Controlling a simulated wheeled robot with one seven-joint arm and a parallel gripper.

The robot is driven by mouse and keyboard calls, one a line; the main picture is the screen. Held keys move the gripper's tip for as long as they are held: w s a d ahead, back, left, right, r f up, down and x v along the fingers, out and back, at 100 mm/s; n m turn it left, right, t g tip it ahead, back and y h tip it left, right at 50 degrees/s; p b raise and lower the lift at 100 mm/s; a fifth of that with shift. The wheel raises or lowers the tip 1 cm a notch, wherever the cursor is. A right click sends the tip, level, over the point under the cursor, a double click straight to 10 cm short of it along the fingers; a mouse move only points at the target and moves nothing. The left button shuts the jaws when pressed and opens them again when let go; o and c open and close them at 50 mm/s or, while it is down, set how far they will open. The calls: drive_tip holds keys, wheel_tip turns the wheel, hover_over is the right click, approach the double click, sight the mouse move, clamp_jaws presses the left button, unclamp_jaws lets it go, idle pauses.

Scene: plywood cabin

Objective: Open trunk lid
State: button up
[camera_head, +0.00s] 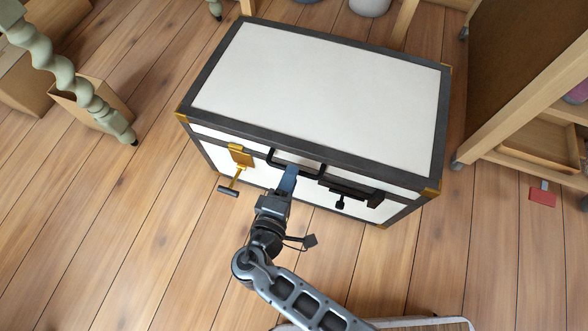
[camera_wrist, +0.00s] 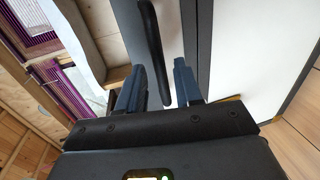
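The trunk (camera_head: 385,204) is white with dark edging and brass corners, and stands on the floor. Its white lid (camera_head: 320,90) is shut and lies flat. A black handle (camera_head: 312,174) is on the front, between a gold latch (camera_head: 240,155) and a dark latch (camera_head: 350,191). My gripper (camera_head: 291,172) is at the front of the trunk by the handle, partly covering that area. In the wrist view its two blue fingers (camera_wrist: 158,85) are apart. The black handle (camera_wrist: 151,38) reaches down into the gap between them; whether either finger touches it is unclear.
A wooden shelf unit (camera_head: 530,95) on casters stands close to the trunk's right. A greenish twisted post (camera_head: 65,75) and a cardboard box (camera_head: 92,103) are at the left. A red item (camera_head: 542,197) lies on the right. The plank floor before the trunk is mostly clear.

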drive_tip(key=shift+b+x, duration=0.3)
drive_tip(key=shift+x, duration=1.35)
clamp_jaws()
